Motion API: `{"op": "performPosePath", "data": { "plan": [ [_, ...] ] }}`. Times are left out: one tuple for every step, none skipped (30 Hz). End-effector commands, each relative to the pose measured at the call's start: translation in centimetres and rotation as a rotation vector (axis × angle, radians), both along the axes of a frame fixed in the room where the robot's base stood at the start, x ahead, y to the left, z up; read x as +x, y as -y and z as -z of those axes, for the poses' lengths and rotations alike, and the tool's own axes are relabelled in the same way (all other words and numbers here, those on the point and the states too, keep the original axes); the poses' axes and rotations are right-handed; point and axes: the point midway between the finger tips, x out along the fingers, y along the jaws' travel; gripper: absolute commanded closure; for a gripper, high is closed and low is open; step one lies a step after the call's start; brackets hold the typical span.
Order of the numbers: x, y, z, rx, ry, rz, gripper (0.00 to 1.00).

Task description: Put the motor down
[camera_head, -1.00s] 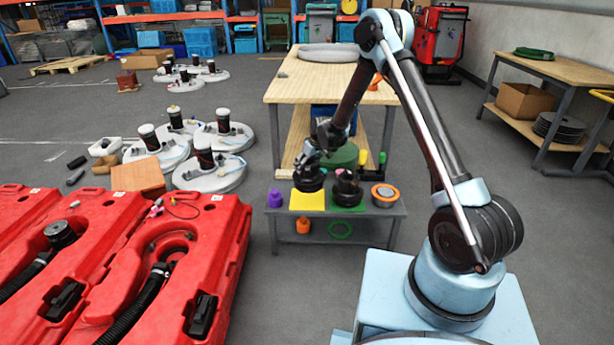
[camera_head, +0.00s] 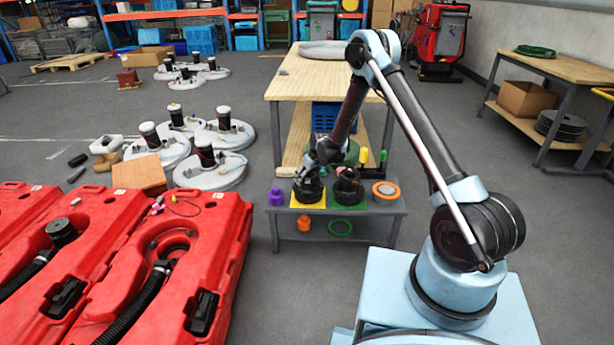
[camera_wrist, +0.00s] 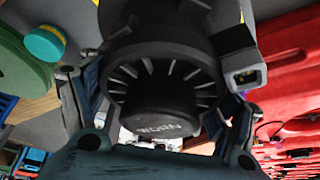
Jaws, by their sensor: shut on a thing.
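My gripper (camera_head: 312,169) is shut on a dark ribbed motor (camera_head: 309,190) at the left part of a small grey table (camera_head: 270,209). The motor is upright over the yellow square (camera_head: 316,206), with only the square's edges showing; I cannot tell whether it touches. In the wrist view the motor (camera_wrist: 160,75) fills the middle, with a gripper finger on each side. A second dark motor (camera_head: 348,187) stands on a green square (camera_head: 350,208) just to the right.
A purple piece (camera_head: 277,197) stands left of the motor, and an orange-rimmed disc (camera_head: 385,189) lies at the right. A wooden workbench (camera_head: 320,86) stands behind; red cases (camera_head: 225,235) lie left.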

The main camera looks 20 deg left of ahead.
Motion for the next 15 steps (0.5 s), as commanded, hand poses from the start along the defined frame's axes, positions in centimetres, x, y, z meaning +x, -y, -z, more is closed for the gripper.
{"op": "performPosePath", "data": {
  "plan": [
    [0.01, 0.00, -0.07, 0.001, 0.001, 0.000, 0.50],
    [0.02, -0.01, -0.07, 0.001, 0.001, 0.000, 0.50],
    [0.02, -0.01, -0.07, 0.001, 0.001, 0.000, 0.50],
    [0.02, -0.01, -0.07, 0.001, 0.001, 0.000, 0.50],
    [0.01, 0.00, -0.06, 0.001, 0.001, 0.000, 0.50],
    [0.01, 0.00, 0.00, 0.001, 0.001, 0.000, 0.50],
    [0.01, 0.00, 0.05, 0.001, 0.001, 0.000, 0.50],
    [0.00, 0.01, 0.16, 0.000, 0.000, 0.000, 0.18],
    [0.00, 0.01, 0.13, 0.000, 0.000, 0.000, 0.09],
    [0.00, 0.01, 0.13, 0.000, 0.000, 0.000, 0.02],
    [0.00, 0.01, 0.13, 0.000, 0.000, 0.000, 0.00],
    [0.01, 0.01, 0.12, 0.000, 0.000, 0.000, 0.00],
    [0.01, 0.01, 0.12, 0.000, 0.000, 0.000, 0.00],
    [0.01, 0.01, 0.12, 0.000, 0.000, 0.000, 0.00],
    [0.01, 0.02, 0.11, 0.000, 0.000, 0.000, 0.00]
  ]
}}
